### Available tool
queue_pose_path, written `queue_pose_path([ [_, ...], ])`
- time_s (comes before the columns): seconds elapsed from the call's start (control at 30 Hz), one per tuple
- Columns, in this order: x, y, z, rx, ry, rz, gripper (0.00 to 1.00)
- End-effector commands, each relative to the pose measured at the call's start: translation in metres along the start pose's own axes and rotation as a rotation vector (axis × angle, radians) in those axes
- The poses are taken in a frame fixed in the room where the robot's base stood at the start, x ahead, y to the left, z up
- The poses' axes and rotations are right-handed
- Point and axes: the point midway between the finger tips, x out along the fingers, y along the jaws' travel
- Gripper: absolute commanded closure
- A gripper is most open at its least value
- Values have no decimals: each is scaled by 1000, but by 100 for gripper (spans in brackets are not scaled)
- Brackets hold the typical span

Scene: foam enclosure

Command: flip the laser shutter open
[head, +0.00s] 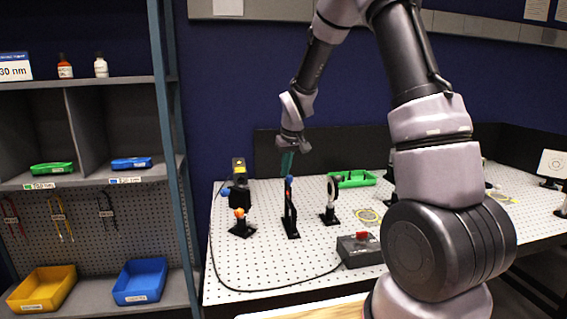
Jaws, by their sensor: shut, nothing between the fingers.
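My gripper (286,172) shows teal fingers pointing down over the optical table, shut and empty. Whether the shutter flap is open or closed is too small to tell. To its left is a black unit with a yellow label (239,166), apparently the laser, above an orange knob (239,213) on a black base.
A round black optic mount (331,200) stands right of the shutter. A black box with a red button (360,248) sits in front, with a cable along the table (270,270). A green tray (352,179) lies behind. A shelf rack (165,120) stands at left. My arm hides part of the table.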

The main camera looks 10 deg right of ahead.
Motion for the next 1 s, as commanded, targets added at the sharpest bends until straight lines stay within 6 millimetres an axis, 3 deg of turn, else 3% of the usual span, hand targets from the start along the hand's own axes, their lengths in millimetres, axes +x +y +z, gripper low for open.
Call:
queue_pose_path([
  [0.53, -4, -1, 14, -1, -1, 0, 100],
  [0.8, -18, -9, 53, -2, -2, 0, 100],
  [1.0, -20, -10, 59, 1, -4, 0, 100],
])
